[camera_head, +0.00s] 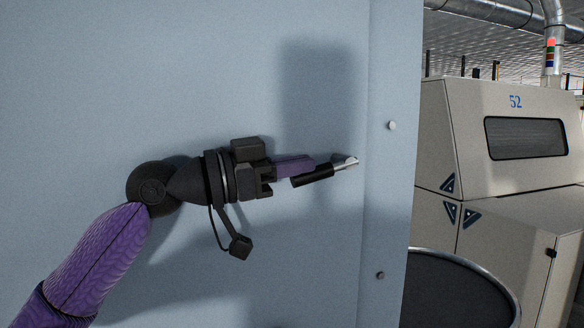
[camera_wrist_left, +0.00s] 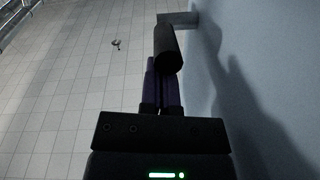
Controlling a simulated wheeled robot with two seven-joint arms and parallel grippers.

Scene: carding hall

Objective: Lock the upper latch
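One latch handle shows, with a black grip (camera_head: 312,177) and a bright metal shank (camera_head: 345,164). It juts from the light blue panel (camera_head: 200,60) near its right edge. The grip points left, tilted slightly down, in the head view. My left gripper (camera_head: 312,164) comes from the left, its purple fingers along the grip's upper side. In the left wrist view the fingers (camera_wrist_left: 160,85) look closed together, and the black grip (camera_wrist_left: 167,48) lies across their tips, not between them. Whether they touch it I cannot tell. My right gripper is not in view.
Two round bolt heads, one pale (camera_head: 392,125) and one dark (camera_head: 380,275), sit on the panel's edge strip. A beige machine (camera_head: 470,120) marked 52 and a dark round can (camera_head: 450,290) stand at the right. The tiled floor (camera_wrist_left: 60,100) is mostly clear.

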